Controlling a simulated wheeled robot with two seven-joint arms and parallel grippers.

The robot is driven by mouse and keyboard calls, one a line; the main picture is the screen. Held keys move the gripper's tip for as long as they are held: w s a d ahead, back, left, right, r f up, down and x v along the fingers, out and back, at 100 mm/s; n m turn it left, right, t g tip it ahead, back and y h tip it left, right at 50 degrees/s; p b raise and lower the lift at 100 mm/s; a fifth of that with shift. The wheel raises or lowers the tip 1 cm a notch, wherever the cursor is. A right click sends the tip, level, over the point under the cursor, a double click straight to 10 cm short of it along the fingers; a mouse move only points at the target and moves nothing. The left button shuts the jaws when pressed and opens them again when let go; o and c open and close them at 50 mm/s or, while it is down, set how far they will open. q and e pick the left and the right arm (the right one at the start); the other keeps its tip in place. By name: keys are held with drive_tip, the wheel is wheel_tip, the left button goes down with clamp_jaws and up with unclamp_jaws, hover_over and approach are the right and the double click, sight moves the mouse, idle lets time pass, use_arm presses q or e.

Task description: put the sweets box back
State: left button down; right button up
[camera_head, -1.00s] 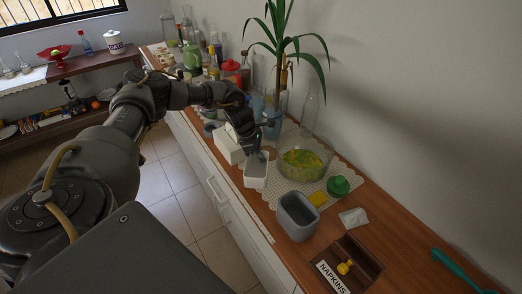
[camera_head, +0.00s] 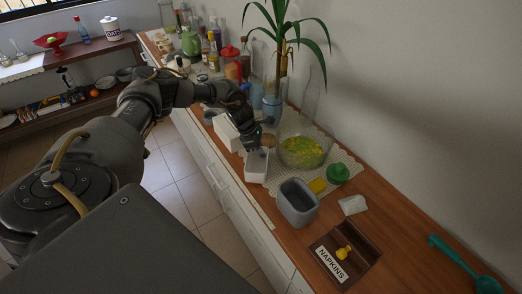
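A small white open-topped box (camera_head: 256,168) stands at the near edge of the counter mat, beside the glass bowl. It may be the sweets box; no label shows. A taller white box (camera_head: 227,132) is just behind it to the left. My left gripper (camera_head: 256,147) points down at the far rim of the small white box. Its fingers are small and dark, and I cannot tell whether they are shut on the rim or open around it. My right gripper is not in view.
A glass bowl (camera_head: 303,152) of yellow-green food, a grey bin (camera_head: 297,202), a yellow sponge (camera_head: 317,186) and a green lid (camera_head: 338,173) stand close by. A napkin holder (camera_head: 345,256) is in front. A potted plant and bottles crowd the back.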

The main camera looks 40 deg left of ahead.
use_arm(q)
drive_tip(key=shift+f, duration=0.6)
drive_tip(key=c, duration=2.1)
unclamp_jaws()
drive_tip(key=o, duration=0.5)
drive_tip(key=shift+o, duration=0.6)
drive_tip(key=o, duration=0.5)
drive_tip(key=shift+c, duration=0.2)
drive_tip(key=shift+r, duration=0.1)
drive_tip(key=shift+r, duration=6.8)
drive_tip(key=s+d, duration=0.2)
drive_tip(key=d, duration=0.5)
drive_tip(key=s+d, duration=0.3)
drive_tip(key=d, duration=0.5)
drive_tip(key=shift+s, duration=0.15)
